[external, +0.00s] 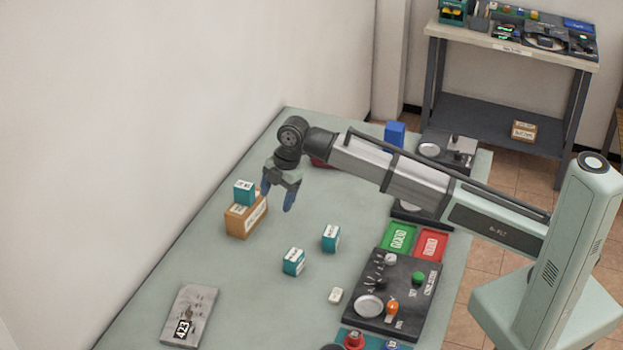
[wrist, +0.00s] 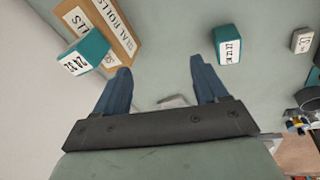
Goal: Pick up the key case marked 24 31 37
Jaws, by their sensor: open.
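A teal key case with a white label sits on top of a brown box in the external view (external: 244,192); in the wrist view this case (wrist: 84,54) shows a label that seems to start 24 3, the rest unclear. Two more teal key cases stand on the table, one nearer the front (external: 293,262) and one to its right (external: 331,238). One teal case (wrist: 228,44) shows ahead of the right finger in the wrist view, its small numbers hard to read. My gripper (external: 277,194) is open and empty, just right of the brown box; its fingers also show in the wrist view (wrist: 163,74).
The brown box (external: 246,217) is labelled seal rolls in the wrist view (wrist: 122,32). A grey plate marked 423 (external: 190,316) lies at the front left. A small white block (external: 335,295), a dark control panel (external: 393,293), and green (external: 398,236) and red (external: 431,244) trays are to the right.

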